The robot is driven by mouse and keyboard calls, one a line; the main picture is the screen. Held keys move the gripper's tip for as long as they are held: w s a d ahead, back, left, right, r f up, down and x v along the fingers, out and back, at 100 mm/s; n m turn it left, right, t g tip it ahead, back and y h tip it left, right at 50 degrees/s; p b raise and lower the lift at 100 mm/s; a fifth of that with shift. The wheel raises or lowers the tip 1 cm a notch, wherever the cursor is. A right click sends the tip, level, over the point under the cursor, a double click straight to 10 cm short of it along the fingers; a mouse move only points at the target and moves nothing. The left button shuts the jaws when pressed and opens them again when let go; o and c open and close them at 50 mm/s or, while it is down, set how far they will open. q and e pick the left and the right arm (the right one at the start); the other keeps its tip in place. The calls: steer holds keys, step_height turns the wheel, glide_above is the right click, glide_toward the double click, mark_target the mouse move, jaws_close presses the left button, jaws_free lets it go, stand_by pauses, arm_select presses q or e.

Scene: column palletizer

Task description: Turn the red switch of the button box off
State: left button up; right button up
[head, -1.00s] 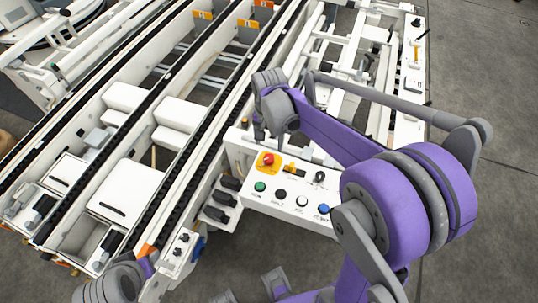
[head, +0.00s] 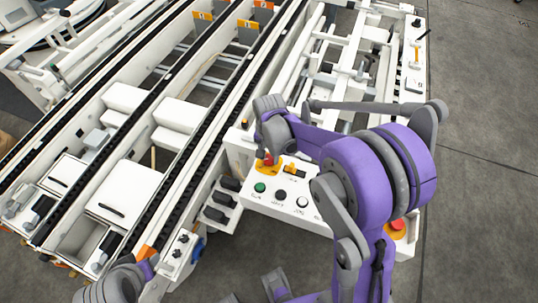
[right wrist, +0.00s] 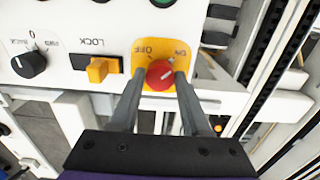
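The red switch (right wrist: 160,74) is a round knob on a yellow plate marked OFF and ON, on the white button box (head: 254,199). The plate's lettering is upside down in the right wrist view. I cannot tell for sure which mark the knob points to. My right gripper (head: 267,153) is over the switch and mostly hides it in the head view. In the right wrist view its two grey fingers stand open on either side of the knob, with narrow gaps. My left arm shows at the lower left of the head view, but its gripper does not.
A yellow LOCK switch (right wrist: 97,70) and a black knob (right wrist: 29,64) sit beside the red switch. Green (head: 260,187), black (head: 281,194) and white (head: 302,202) buttons line the box's front. A red button (head: 397,225) shows beyond my right arm. Conveyor rails (head: 160,90) lie left.

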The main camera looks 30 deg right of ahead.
jaws_close()
steer(key=shift+n, duration=0.4)
steer(key=n+b, duration=0.1)
steer(key=n, duration=0.2)
steer(key=shift+n, duration=0.4)
steer(key=n+b, duration=0.1)
steer(key=n, duration=0.3)
steer(key=shift+n, duration=0.3)
steer(key=n+b, duration=0.1)
steer(key=n, duration=0.7)
steer(key=shift+n, duration=0.3)
